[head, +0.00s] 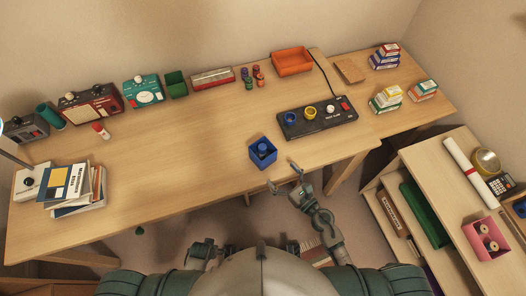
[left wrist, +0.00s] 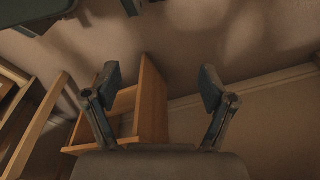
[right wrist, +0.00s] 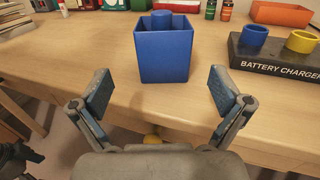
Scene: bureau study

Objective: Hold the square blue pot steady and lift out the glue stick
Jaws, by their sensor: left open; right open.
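The square blue pot (head: 264,158) stands upright near the front edge of the desk, and in the right wrist view (right wrist: 163,58) it is straight ahead. A round blue piece, apparently the glue stick (head: 262,147), pokes up inside it; its top also shows in the right wrist view (right wrist: 161,17), its lower part hidden by the pot. My right gripper (head: 283,177) is open and empty, just in front of the pot and apart from it (right wrist: 159,90). My left gripper (left wrist: 159,82) is open and empty, low and away from the pot, facing wooden furniture and the floor.
The battery charger (head: 316,118) with blue and yellow cups stands right of the pot. Several small bottles (head: 248,82) and an orange tray (head: 292,62) are behind. Books (head: 75,190) lie at the far left. The desk left of the pot is clear.

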